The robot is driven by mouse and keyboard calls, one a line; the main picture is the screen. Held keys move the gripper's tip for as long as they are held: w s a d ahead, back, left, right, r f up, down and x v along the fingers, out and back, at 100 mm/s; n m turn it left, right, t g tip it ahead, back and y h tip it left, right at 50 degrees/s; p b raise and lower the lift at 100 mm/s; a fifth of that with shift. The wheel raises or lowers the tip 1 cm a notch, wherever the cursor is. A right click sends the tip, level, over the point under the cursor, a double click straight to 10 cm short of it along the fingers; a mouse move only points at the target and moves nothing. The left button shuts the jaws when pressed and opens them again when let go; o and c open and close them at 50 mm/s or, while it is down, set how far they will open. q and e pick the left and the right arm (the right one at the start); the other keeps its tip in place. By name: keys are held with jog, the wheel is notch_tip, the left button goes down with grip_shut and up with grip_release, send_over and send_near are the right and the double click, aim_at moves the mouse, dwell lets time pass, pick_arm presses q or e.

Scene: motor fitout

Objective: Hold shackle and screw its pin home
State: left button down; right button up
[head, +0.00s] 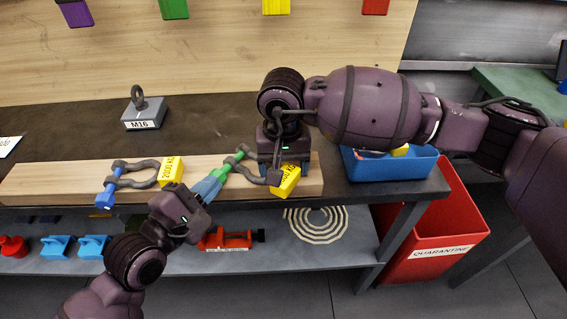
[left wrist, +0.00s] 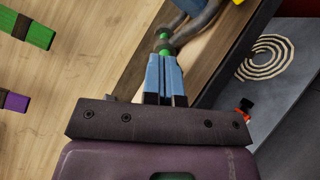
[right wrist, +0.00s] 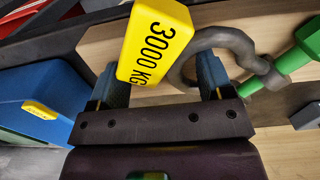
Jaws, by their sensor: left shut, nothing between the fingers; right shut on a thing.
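The grey shackle (head: 252,178) with a yellow 3000 KG block (head: 288,182) is at the bench's wooden strip. In the head view my right gripper (head: 280,165) partly hides the shackle. A green pin (head: 233,161) crosses the shackle's ends and points toward my left gripper (head: 211,184). My left gripper is shut and empty, its blue fingertips (left wrist: 165,58) right at the pin's green end (left wrist: 164,38). I cannot tell whether they touch.
Another shackle with a blue pin (head: 105,196) and yellow block (head: 171,171) lies left on the wooden strip (head: 40,183). An M16 eyebolt block (head: 142,113) stands behind. A blue bin (head: 390,168) and red quarantine bin (head: 430,235) are right; a red clamp-like tool (head: 228,240) is below.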

jog(key=shift+r, duration=0.1)
pick_arm(q)
jog(key=shift+x, duration=0.9)
pick_arm(e)
jog(key=shift+s+a, duration=0.15)
pick_arm(q)
jog(key=shift+d, duration=0.15)
pick_arm(e)
jog(key=shift+s+a, duration=0.1)
grip_shut()
pick_arm(q)
jog(key=shift+f, duration=0.1)
pick_arm(e)
jog(key=shift+d, duration=0.2)
pick_arm(q)
jog(key=shift+w+a+f, duration=0.15)
jog(key=shift+a+f, duration=0.25)
jog(key=shift+a, duration=0.05)
pick_arm(e)
jog(key=shift+w, duration=0.25)
pick_arm(q)
jog(key=shift+s+d+f, duration=0.25)
jog(key=shift+d+f, duration=0.1)
jog(key=shift+f, duration=0.3)
jog(key=shift+s+d, duration=0.1)
jog(key=shift+d, duration=0.1)
